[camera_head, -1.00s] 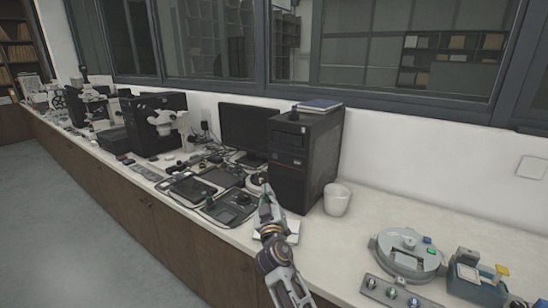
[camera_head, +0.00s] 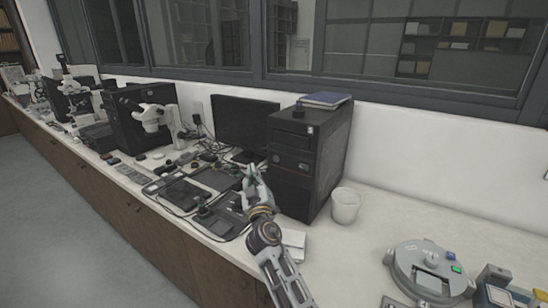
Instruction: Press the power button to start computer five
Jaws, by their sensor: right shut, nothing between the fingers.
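A black computer tower (camera_head: 317,160) stands upright on the counter right of centre, its front turned toward the left of the picture. Its front panel (camera_head: 293,150) has a dark upper part and a reddish strip; I cannot clearly make out a power button. My right gripper (camera_head: 250,170) is shut and empty. It appears in front of the tower's front face and slightly left of it, apart from it in the picture. The gap in depth is hard to judge. My left gripper is not in view.
A black monitor (camera_head: 245,125) stands left of the tower, with dark trays and small parts before it. A book (camera_head: 325,100) lies on the tower. A white cup (camera_head: 345,205) stands right of it. A round grey device (camera_head: 430,268) sits at lower right.

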